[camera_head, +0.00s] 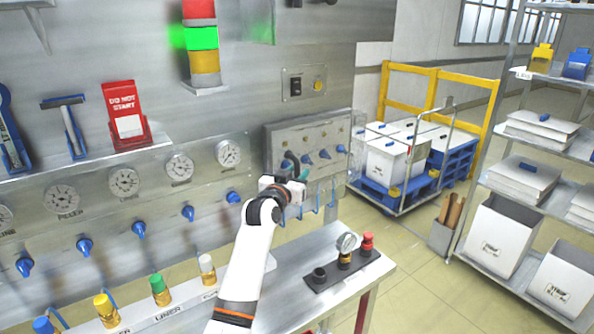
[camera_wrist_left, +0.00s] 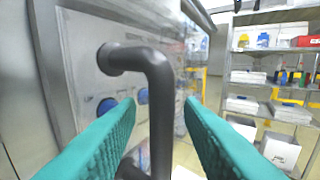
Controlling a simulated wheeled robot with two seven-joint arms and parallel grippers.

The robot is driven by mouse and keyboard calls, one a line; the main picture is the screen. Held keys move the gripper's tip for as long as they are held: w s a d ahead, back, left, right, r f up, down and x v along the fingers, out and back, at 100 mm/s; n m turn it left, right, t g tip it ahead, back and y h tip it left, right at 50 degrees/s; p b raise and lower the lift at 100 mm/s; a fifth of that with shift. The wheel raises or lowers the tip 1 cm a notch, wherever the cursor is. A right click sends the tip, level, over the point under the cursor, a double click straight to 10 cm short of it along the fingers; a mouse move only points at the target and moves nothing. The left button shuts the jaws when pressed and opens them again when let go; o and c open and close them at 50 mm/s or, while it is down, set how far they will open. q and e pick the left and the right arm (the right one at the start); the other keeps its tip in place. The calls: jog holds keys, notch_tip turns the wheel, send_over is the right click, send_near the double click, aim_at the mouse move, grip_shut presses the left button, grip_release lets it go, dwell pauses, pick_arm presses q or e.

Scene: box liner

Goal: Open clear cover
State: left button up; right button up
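The clear cover (camera_head: 347,128) is on a grey control panel (camera_head: 290,132) on the machine wall, with knobs and blue levers behind it. In the left wrist view a dark grey bent handle (camera_wrist_left: 160,100) stands out from the panel face. My left gripper (camera_head: 298,160) is at the panel's lower left in the head view. Its teal fingers (camera_wrist_left: 160,105) are open in the left wrist view, one on each side of the handle, with visible gaps. I cannot tell how far the handle reaches between them. My right gripper is not in view.
A DO NOT START sign (camera_head: 125,112) and several gauges are on the wall.

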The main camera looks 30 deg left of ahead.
pick_arm(q)
jog(key=shift+w, duration=0.45)
grip_shut()
